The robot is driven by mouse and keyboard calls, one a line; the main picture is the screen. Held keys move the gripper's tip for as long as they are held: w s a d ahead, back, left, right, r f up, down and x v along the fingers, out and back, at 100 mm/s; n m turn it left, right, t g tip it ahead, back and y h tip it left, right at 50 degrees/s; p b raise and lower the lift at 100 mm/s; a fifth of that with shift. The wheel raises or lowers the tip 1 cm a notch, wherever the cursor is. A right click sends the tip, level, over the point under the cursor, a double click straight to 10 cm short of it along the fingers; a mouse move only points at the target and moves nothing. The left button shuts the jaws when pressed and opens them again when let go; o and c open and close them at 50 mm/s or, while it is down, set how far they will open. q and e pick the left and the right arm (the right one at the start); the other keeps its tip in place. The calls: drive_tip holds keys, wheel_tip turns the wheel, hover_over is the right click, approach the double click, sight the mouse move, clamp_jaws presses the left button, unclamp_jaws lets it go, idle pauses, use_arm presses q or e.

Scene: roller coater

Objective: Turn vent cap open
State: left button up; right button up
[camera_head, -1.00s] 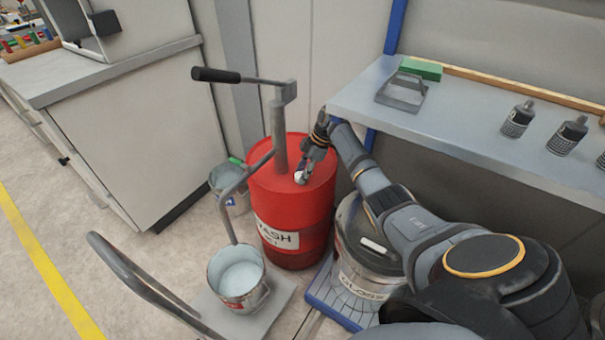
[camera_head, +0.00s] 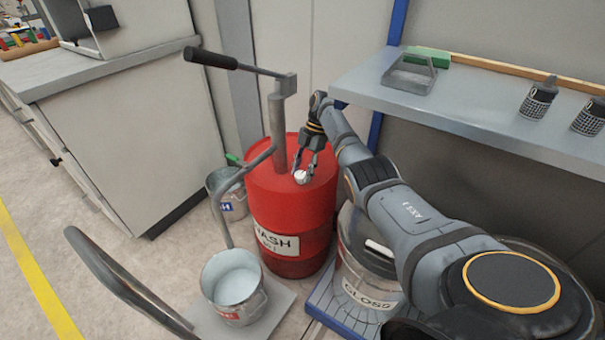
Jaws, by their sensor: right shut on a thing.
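A red drum (camera_head: 318,206) labelled "WASH" stands upright on the floor in the middle of the head view. A small white vent cap (camera_head: 301,177) sits on its top, right of the pump post. My right gripper (camera_head: 302,168) points down over the drum top, its fingers around the cap and shut on it. The fingers partly cover the cap, so how far it is turned cannot be told. My left gripper is not in view.
A hand pump with a black-gripped crank (camera_head: 211,59) rises from the drum. A shelf (camera_head: 450,115) with bottles is at the right.

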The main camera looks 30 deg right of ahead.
idle(0.4)
drive_tip(key=o, duration=1.1)
drive_tip(key=shift+o, duration=0.2)
drive_tip(key=v, duration=0.7)
drive_tip(key=shift+r, duration=0.2)
